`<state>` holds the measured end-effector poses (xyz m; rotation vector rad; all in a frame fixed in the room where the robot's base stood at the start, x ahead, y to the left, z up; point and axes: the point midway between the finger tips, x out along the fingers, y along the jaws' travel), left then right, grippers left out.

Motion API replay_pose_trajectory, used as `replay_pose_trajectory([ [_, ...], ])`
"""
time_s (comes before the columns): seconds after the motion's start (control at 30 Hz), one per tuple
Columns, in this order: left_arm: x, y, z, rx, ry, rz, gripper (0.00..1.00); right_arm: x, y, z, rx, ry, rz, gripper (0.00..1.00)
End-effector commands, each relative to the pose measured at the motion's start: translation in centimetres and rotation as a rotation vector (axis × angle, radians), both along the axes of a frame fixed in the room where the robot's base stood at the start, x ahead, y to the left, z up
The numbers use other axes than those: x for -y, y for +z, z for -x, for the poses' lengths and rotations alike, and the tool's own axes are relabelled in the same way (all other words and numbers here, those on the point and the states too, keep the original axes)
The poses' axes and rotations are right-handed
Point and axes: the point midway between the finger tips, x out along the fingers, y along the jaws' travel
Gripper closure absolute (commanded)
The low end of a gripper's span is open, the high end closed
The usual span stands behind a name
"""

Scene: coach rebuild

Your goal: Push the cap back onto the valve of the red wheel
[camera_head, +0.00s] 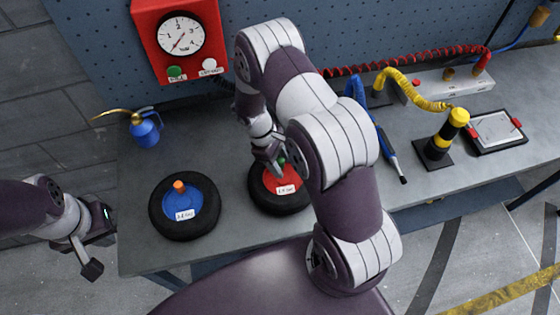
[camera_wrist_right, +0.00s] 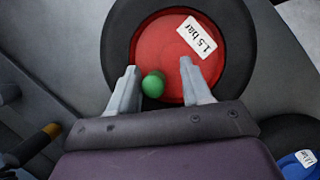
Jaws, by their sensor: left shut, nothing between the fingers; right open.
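The red wheel (camera_head: 289,184) has a black tyre and a white label; it lies flat on the bench. Its label reads 1.5 bar in the right wrist view (camera_wrist_right: 150,45). A round green cap (camera_wrist_right: 153,84) is at the red hub, between my right gripper's fingers and nearer the left one. Whether it is seated on the valve I cannot tell; the valve is hidden. My right gripper (camera_wrist_right: 158,68) is open over the wheel, fingers on either side of the cap. My left gripper (camera_head: 100,243) is shut and empty, left of the bench.
A blue wheel (camera_head: 200,205) with an orange cap (camera_head: 179,186) lies left of the red wheel. A blue oil can (camera_head: 146,131) stands behind it. A red gauge box (camera_head: 152,50) is at the back. A yellow-black post (camera_head: 440,145) and a framed panel (camera_head: 497,129) stand right.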

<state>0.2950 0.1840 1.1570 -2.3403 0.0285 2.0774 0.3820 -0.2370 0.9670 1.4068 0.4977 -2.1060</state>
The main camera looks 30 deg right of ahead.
Motion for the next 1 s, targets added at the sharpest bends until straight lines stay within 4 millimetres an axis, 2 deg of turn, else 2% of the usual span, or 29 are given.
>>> replay_pose_trajectory([
  [0.37, 0.0, 0.0, 0.0, 0.000, 0.000, 0.000, 1.00, 0.0, 0.1, -0.2, 0.006, 0.001, 0.000, 0.45],
  [0.47, 0.0, -0.3, 0.0, 0.000, 0.000, 0.000, 1.00, -0.1, 0.6, -0.5, 0.010, 0.002, 0.001, 0.45],
  [0.57, 0.0, -1.0, 0.0, 0.000, 0.000, 0.000, 1.00, -0.7, 2.2, -1.1, 0.012, 0.002, 0.000, 0.45],
  [0.73, 0.0, -2.4, 0.0, 0.000, 0.000, 0.000, 1.00, -1.9, 6.6, -2.4, 0.011, 0.002, 0.000, 0.45],
  [0.8, 0.0, -1.2, 0.0, -0.001, 0.000, 0.000, 1.00, -2.3, 9.0, -2.9, 0.007, 0.002, 0.000, 0.45],
  [0.87, 0.0, -0.8, 0.0, 0.000, 0.000, 0.000, 1.00, -2.6, 10.2, -3.2, 0.005, 0.002, 0.000, 0.45],
  [0.9, 0.0, 0.6, 0.0, 0.000, 0.000, 0.000, 1.00, -2.8, 11.4, -3.3, 0.002, 0.002, 0.001, 0.45],
  [1.0, 0.0, 1.4, 0.0, 0.001, 0.000, 0.000, 1.00, -3.0, 12.0, -3.6, 0.001, 0.000, 0.001, 0.45],
])
